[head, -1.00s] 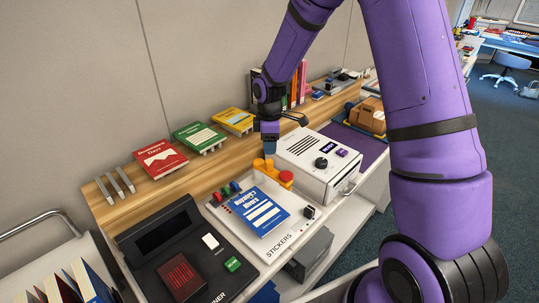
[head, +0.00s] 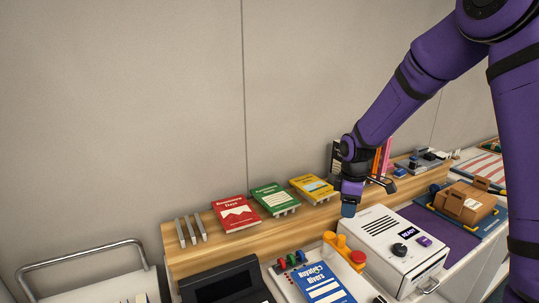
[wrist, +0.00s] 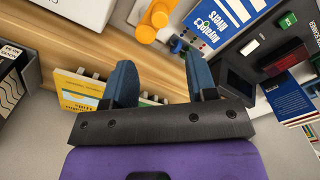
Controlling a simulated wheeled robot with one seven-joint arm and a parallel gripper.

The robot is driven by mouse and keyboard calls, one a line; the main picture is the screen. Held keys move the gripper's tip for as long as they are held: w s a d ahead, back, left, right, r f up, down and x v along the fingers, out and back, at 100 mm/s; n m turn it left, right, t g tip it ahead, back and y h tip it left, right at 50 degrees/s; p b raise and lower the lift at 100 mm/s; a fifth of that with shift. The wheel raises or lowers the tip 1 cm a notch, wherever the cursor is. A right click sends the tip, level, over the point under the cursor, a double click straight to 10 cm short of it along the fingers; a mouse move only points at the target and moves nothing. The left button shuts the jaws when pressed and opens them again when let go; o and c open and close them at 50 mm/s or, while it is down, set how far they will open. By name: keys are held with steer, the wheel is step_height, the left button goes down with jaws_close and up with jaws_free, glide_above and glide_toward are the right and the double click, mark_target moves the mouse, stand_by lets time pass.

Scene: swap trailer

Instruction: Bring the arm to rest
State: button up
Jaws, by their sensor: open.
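My gripper (head: 348,209) is open and empty. It hangs, fingers down, above the back of the bench near the back left corner of the white box (head: 385,236), behind an orange part (head: 336,243). In the wrist view, the two blue fingers of my gripper (wrist: 160,80) stand apart with nothing between them. The purple arm (head: 405,90) comes down bent from the upper right of the head view. Whether the fingertips touch anything below is hard to tell in the head view.
Red (head: 236,214), green (head: 274,198) and yellow (head: 313,188) books lie on stands on the wooden shelf. A blue book (head: 323,286) lies on the white panel in front. A brown parcel (head: 465,203) sits right of the white box. The wall behind is bare.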

steer(key=s+d+r+m+t, duration=0.3)
steer(key=s+r+m, duration=0.6)
steer(key=s+r, duration=1.3)
steer(key=s+a+r+m+t, duration=0.1)
steer(key=s+m, duration=0.3)
steer(key=s, duration=0.6)
steer(key=shift+s+r+t, duration=0.15)
steer(key=shift+r+t, duration=0.15)
steer(key=shift+t, duration=0.2)
